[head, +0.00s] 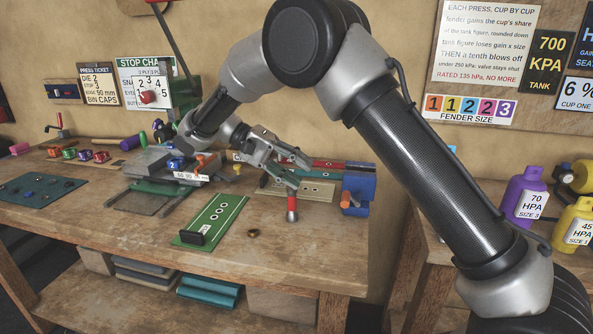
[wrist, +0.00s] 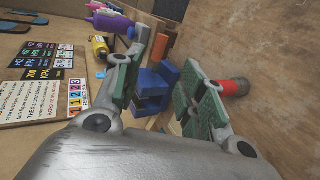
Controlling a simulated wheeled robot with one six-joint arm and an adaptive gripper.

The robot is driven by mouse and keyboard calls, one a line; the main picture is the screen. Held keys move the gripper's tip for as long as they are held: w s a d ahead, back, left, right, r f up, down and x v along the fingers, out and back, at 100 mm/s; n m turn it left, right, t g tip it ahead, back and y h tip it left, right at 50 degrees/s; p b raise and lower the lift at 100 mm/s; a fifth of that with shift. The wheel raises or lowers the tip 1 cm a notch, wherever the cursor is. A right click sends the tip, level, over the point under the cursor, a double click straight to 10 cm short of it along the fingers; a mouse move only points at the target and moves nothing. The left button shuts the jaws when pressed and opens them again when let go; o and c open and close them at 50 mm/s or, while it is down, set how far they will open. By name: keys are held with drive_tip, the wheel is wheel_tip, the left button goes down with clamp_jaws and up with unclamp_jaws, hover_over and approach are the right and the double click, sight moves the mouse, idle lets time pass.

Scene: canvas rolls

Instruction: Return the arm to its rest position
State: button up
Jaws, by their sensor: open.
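My arm (head: 410,150) reaches from the lower right, up across the head view and down to the left over the workbench. Its end, my gripper (head: 299,172), is over the right part of the bench. Its fingers are spread apart with nothing between them. In the wrist view my gripper (wrist: 163,70) shows two green-padded fingers, also apart and empty. A red-topped cylinder (head: 292,215) stands just below the lower finger in the head view. In the wrist view it appears beyond the right finger (wrist: 236,87), outside the grip. I cannot tell whether it touches.
The workbench (head: 305,260) holds a green plate (head: 212,220), a blue block-like fixture (head: 359,186), a grey press (head: 150,165) and a dark mat (head: 38,190). Purple (head: 525,200) and yellow (head: 573,224) bottles stand on the right table. The front of the bench is mostly clear.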

drive_tip(key=s+d+r+n+t+y, duration=0.1)
drive_tip(key=s+d+r+y, duration=0.35)
drive_tip(key=d, duration=0.55)
drive_tip(key=s+d+r+n+y, duration=0.1)
drive_tip(key=s+d+r+y, duration=0.3)
drive_tip(key=d, duration=0.6)
drive_tip(key=s+d+f+n+t+y, duration=0.1)
drive_tip(key=s+d+t+y, duration=0.2)
drive_tip(key=s+d+t, duration=0.4)
drive_tip(key=s+d, duration=0.3)
drive_tip(key=s, duration=0.4)
drive_tip(key=shift+s+d+f+n, duration=0.2)
drive_tip(key=shift+s+f+n, duration=0.1)
drive_tip(key=shift+s+f, duration=0.05)
